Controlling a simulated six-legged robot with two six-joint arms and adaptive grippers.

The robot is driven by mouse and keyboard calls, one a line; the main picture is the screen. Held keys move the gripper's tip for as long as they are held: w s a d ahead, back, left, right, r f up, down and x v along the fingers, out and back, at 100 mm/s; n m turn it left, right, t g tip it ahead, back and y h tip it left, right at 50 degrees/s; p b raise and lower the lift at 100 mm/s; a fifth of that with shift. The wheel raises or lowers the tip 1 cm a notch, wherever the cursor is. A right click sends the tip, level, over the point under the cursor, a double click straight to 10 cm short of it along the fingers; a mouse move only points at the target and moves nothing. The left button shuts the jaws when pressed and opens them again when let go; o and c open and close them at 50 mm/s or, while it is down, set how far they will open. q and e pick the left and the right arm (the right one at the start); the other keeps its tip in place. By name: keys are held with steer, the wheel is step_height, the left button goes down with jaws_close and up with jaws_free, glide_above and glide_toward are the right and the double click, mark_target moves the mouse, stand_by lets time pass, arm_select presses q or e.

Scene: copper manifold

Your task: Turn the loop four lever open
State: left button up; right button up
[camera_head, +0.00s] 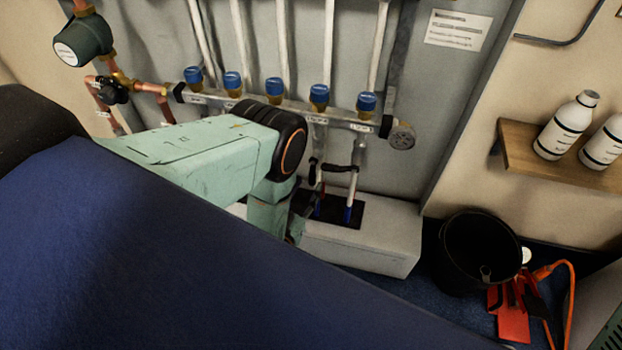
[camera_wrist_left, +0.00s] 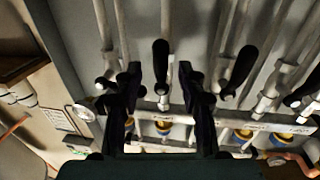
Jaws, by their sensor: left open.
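My left gripper (camera_head: 302,204) is low in front of the manifold in the head view, partly hidden by its own arm. In the left wrist view the gripper (camera_wrist_left: 160,80) is open, with a black lever (camera_wrist_left: 160,62) showing between its two fingers. That lever lies roughly along its white pipe. I cannot tell whether the fingers touch it. In the head view a black lever (camera_head: 312,172) stands just above the gripper, beside another lever (camera_head: 340,168) lying across its pipe. The loop labels are too small to read. My right gripper is out of view.
Other black levers show on both sides in the left wrist view, including one close at right (camera_wrist_left: 240,68). The upper rail carries several blue caps (camera_head: 319,94). A white ledge (camera_head: 385,255) is below. A black bucket (camera_head: 480,250) and a shelf (camera_head: 515,150) are at right.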

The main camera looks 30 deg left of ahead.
arm_select(q)
steer(key=shift+s+d, duration=0.15)
steer(key=shift+s, duration=1.45)
steer(key=s+f+g, duration=0.6)
steer(key=s+f, duration=0.1)
steer(key=f, duration=0.2)
steer(key=s+d+g+h+p, duration=0.1)
steer(key=s+g+p, duration=0.2)
steer(key=s+g, duration=0.65)
steer(key=s+r+g+p, duration=0.2)
steer(key=s+r, duration=0.6)
steer(key=s, duration=0.3)
step_height(320, 180, up, 10)
steer(key=w+d+m+p, duration=0.1)
steer(key=w+p, duration=0.1)
steer(key=p, duration=0.1)
steer(key=shift+r+h, duration=0.25)
steer(key=shift+h, duration=0.15)
